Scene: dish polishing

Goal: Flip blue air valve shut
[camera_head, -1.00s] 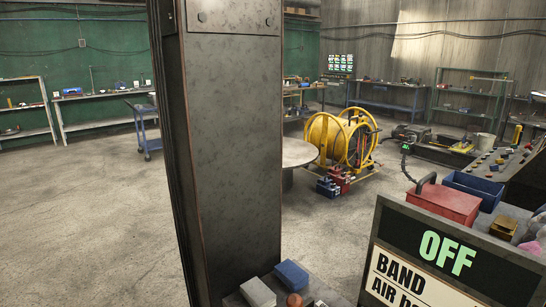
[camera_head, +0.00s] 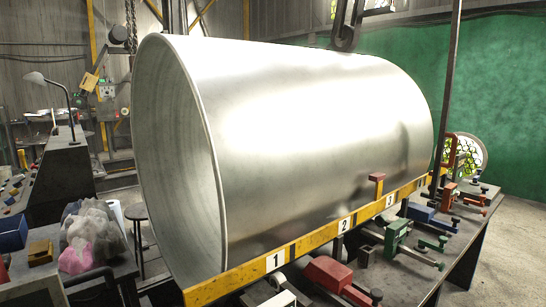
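I cannot make out a blue air valve in the head view. The blue things I see are a clamp-like tool (camera_head: 428,217) on the bench at the right, behind the numbered yellow rail (camera_head: 310,241), and a blue bin (camera_head: 12,234) at the left edge. Neither shows as a valve. Neither of my grippers is in view.
A large shiny metal cylinder (camera_head: 300,120) fills the middle, beside the yellow rail. A red clamp (camera_head: 330,272) and a green clamp (camera_head: 397,236) sit on the right bench. Grey and pink cloths (camera_head: 88,238) lie on the left table. A stool (camera_head: 137,213) stands behind.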

